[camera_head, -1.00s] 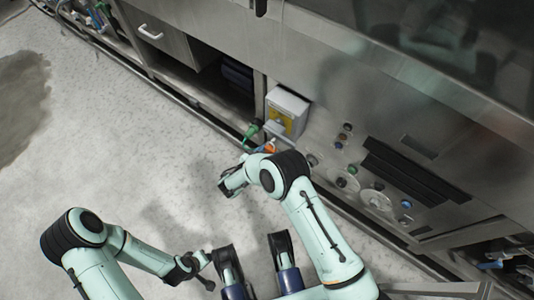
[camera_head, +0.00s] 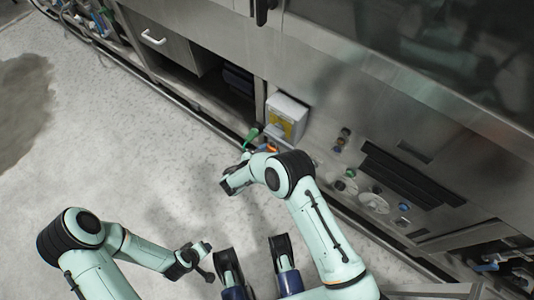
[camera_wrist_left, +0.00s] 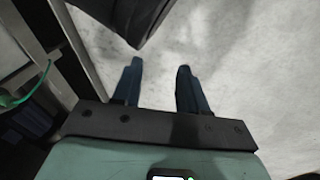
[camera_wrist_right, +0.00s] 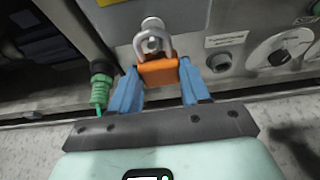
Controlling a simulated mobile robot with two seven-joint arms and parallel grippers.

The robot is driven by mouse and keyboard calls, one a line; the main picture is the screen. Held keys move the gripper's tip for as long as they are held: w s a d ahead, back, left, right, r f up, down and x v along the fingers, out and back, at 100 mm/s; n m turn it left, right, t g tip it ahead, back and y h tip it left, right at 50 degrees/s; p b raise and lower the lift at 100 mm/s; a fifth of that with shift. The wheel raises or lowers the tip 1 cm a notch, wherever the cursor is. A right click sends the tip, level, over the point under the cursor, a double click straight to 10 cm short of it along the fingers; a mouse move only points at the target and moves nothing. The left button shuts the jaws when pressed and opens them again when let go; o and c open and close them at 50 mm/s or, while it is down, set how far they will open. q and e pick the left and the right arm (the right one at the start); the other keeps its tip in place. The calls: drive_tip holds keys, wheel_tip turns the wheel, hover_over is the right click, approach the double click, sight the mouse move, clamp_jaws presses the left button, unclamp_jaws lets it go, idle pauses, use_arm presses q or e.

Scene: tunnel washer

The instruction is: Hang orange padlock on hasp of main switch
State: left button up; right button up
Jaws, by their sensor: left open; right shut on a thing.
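The orange padlock (camera_wrist_right: 158,72) is between the blue fingers of my right gripper (camera_wrist_right: 157,88), which is shut on it. Its metal shackle points up and overlaps a round metal piece (camera_wrist_right: 152,23) on the panel in the right wrist view. I cannot tell whether they touch or whether that piece is the hasp. In the head view, the padlock (camera_head: 272,149) shows as a small orange patch by the right gripper, below the main switch box (camera_head: 288,108) with its yellow plate. My left gripper (camera_wrist_left: 158,75) is open and empty over the floor.
A green connector (camera_wrist_right: 100,88) sticks out left of the padlock. A grey knob (camera_wrist_right: 220,62) and a round dial (camera_wrist_right: 283,50) are to its right. The steel machine front (camera_head: 400,90) runs diagonally across the right. The floor (camera_head: 130,130) at left is clear.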

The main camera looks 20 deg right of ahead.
drive_tip(key=shift+w+d, duration=0.25)
drive_tip(key=shift+d, duration=0.05)
use_arm(q)
drive_tip(key=shift+g, duration=0.6)
drive_tip(key=shift+s+a+f+b, duration=0.15)
drive_tip(key=shift+s+f+b, duration=0.3)
drive_tip(key=shift+s+f, duration=0.4)
drive_tip(key=shift+s+a+f+b, duration=0.15)
drive_tip(key=shift+s+f+b, duration=0.25)
drive_tip(key=shift+s+f, duration=0.4)
use_arm(e)
drive_tip(key=shift+w+d+f, duration=0.3)
drive_tip(key=shift+d+f, duration=0.05)
drive_tip(key=shift+f, duration=0.3)
use_arm(q)
drive_tip(key=shift+s, duration=0.1)
use_arm(e)
drive_tip(key=o, duration=1.2)
use_arm(q)
drive_tip(key=shift+r, duration=0.1)
